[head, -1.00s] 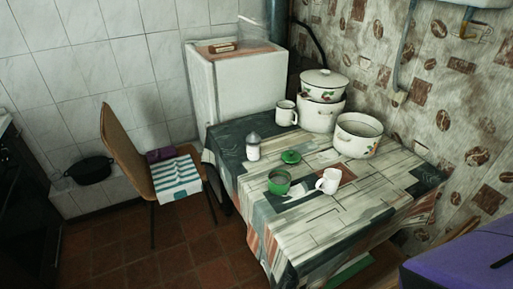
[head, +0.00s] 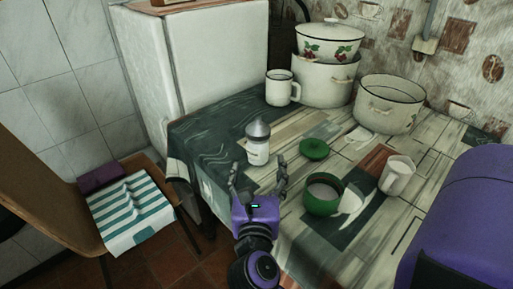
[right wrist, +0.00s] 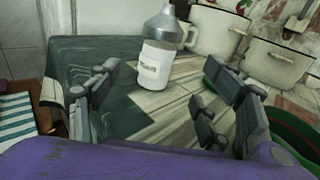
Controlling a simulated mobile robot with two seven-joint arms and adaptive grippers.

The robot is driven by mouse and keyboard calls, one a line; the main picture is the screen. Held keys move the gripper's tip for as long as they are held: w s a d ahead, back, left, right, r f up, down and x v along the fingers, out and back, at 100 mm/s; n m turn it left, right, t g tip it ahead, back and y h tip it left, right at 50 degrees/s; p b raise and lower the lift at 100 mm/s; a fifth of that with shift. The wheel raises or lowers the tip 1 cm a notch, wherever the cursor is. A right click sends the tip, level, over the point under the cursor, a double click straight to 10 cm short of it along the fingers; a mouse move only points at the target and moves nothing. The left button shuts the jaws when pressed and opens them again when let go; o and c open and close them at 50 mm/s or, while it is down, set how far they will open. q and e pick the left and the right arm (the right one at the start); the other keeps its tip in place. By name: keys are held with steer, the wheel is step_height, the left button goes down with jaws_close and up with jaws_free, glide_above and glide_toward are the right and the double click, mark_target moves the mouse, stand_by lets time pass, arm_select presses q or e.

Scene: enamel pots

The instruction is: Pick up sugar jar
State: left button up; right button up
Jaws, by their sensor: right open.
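The sugar jar (head: 257,146) appears to be the small white jar with a grey cone-shaped lid. It stands upright on the table near its left edge. In the right wrist view the jar (right wrist: 158,58) stands ahead, between the directions of the fingers, with a label on its front that I cannot read. My right gripper (head: 259,178) is open and empty, just in front of the jar on the near side, its fingers pointing toward it. The fingers look apart from the jar. My left gripper is not in view.
A green bowl (head: 322,207), its green lid (head: 314,149) and a white mug (head: 397,176) stand right of the gripper. Behind are another mug (head: 279,88), stacked pots (head: 323,85) and an open pot (head: 388,112). A chair (head: 45,200) stands left. The cloth left of the jar is clear.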

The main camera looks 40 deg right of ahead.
mark_target(257, 150)
steer(key=x, duration=0.5)
steer(key=shift+w+d, duration=0.55)
steer(key=shift+w, duration=0.05)
steer(key=x, duration=0.4)
steer(key=shift+w+f, duration=0.1)
steer(key=shift+w, duration=0.2)
steer(key=shift+w+d, duration=0.15)
steer(key=shift+c, duration=0.6)
steer(key=c, duration=1.4)
steer(key=shift+c, duration=0.6)
